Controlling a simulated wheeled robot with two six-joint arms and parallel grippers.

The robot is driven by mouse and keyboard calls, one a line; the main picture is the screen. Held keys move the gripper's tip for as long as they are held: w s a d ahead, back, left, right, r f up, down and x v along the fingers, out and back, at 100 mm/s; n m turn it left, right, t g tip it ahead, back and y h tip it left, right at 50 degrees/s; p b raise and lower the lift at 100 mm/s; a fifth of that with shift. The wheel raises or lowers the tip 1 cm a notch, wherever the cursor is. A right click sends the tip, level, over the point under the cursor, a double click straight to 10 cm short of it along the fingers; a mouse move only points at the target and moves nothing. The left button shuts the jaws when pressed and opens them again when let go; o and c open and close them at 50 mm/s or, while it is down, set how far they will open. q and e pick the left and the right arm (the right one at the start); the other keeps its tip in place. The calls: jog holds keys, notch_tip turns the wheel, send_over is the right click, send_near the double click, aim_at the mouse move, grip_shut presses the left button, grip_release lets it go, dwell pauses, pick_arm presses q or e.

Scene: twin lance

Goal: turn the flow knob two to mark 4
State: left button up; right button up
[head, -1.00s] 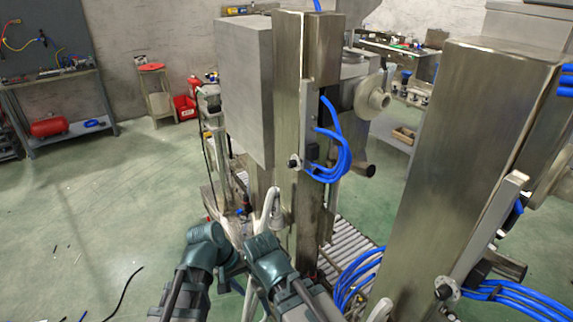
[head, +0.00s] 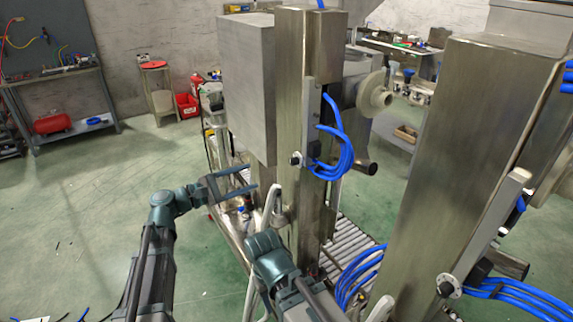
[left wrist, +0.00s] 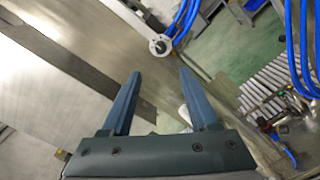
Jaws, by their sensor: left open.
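Two small round pale knobs with dark centres show in the head view: one on the nearer-left steel column (head: 296,160), and one low on the right column (head: 447,288). I cannot tell which is knob two, and no mark numbers are legible. My left gripper (head: 251,178) is open and empty, left of and slightly below the left column's knob, apart from it. In the left wrist view a round knob with a dark centre (left wrist: 160,45) lies beyond the spread fingertips (left wrist: 161,74). My right arm is low in the centre; its gripper does not show.
A grey cabinet (head: 247,85) is fixed beside the left column. Blue hoses (head: 335,150) loop close to its knob. A roller conveyor (head: 350,240) runs between the columns. Green floor (head: 60,200) at the left is open.

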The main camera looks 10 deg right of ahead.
aim_at(294, 161)
pick_arm(q)
jog(key=x, duration=1.3)
jog(key=shift+d, duration=0.35)
jog(key=shift+w, duration=0.15)
grip_shut()
